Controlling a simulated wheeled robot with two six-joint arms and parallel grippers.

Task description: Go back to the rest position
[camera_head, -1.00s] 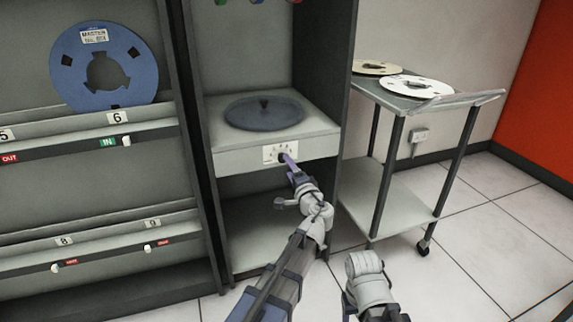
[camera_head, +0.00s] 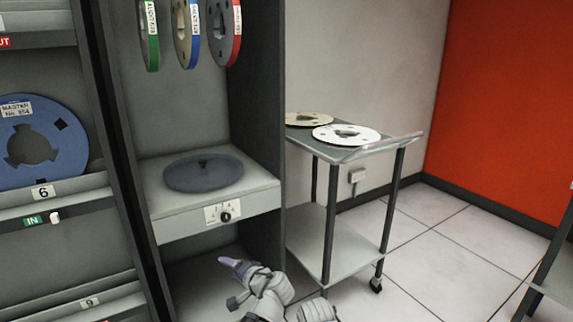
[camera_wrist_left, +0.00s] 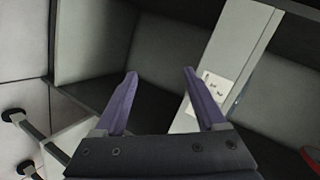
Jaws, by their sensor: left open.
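My left gripper (camera_head: 232,264) is in the lower middle of the head view, below and in front of the control panel (camera_head: 222,213) with its black knob. In the left wrist view its two purple fingers (camera_wrist_left: 160,78) are spread apart with nothing between them. The panel (camera_wrist_left: 212,90) shows beyond the right finger, apart from it. Part of my right arm (camera_head: 312,312) shows at the bottom edge of the head view. Its gripper fingers are out of view.
A dark disc (camera_head: 203,173) lies on the cabinet shelf. Green, blue and red reels (camera_head: 187,30) hang above it. A blue reel (camera_head: 30,145) stands on the left rack. A cart (camera_head: 345,155) with two reels stands right of the cabinet.

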